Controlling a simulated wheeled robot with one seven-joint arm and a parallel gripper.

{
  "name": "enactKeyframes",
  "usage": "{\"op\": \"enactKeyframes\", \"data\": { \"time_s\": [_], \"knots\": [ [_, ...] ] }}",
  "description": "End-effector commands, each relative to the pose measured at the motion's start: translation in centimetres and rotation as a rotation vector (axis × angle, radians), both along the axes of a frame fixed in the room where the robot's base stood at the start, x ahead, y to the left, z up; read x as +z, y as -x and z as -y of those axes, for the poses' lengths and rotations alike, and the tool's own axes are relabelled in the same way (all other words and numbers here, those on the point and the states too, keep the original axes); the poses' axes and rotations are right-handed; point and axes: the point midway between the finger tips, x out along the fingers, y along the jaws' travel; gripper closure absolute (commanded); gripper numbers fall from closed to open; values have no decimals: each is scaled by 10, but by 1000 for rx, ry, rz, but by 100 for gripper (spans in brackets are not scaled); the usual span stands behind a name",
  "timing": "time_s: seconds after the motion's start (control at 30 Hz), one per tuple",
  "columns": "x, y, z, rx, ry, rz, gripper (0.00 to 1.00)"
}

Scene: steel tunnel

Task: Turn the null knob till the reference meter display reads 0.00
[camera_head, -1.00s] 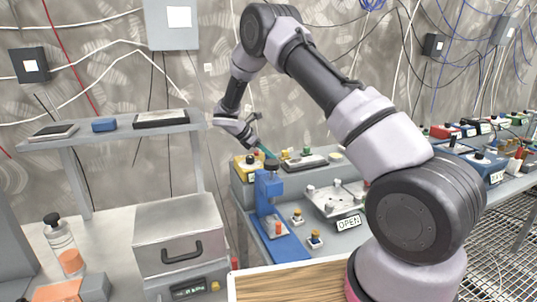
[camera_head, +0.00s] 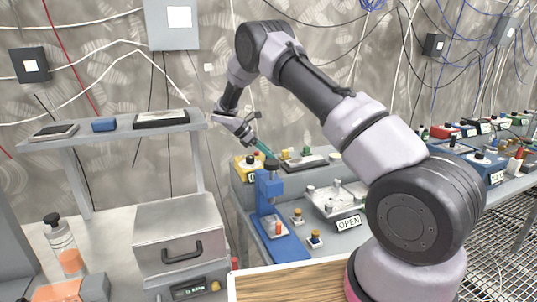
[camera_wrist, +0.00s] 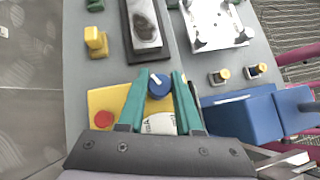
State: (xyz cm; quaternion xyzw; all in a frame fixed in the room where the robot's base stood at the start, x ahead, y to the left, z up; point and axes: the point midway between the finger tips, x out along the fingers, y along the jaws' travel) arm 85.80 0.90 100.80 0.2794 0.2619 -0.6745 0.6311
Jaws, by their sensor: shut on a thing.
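In the wrist view a yellow box (camera_wrist: 104,104) carries a blue knob (camera_wrist: 160,86) with a white pointer line, a red button (camera_wrist: 104,120) and a white dial face (camera_wrist: 160,124) partly cut off by my gripper's body. I take the blue knob for the null knob. My gripper (camera_wrist: 160,78) has its teal fingers on either side of the knob, shut on it. In the head view the yellow box (camera_head: 241,166) is partly hidden behind the blue press, and my gripper (camera_head: 264,149) reaches down over it. I cannot read any meter value.
A blue press (camera_head: 270,190) stands close in front of the yellow box. A metal fixture plate (camera_head: 335,197) and an OPEN sign (camera_head: 349,222) lie to its right. A steel box with a handle (camera_head: 180,235) stands to the left. Blue instrument boxes (camera_head: 480,160) line the right bench.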

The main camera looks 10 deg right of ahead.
Motion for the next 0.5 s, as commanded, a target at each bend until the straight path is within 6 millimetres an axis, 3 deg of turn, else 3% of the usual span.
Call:
{"op": "enactKeyframes", "data": {
  "time_s": [0.03,0.07,0.13,0.5],
  "knots": [
    [0,0,0,1,1,1,100],
    [0,0,0,1,1,1,62],
    [0,0,0,1,1,1,36],
    [4,0,0,1,0,2,36]
  ]
}}
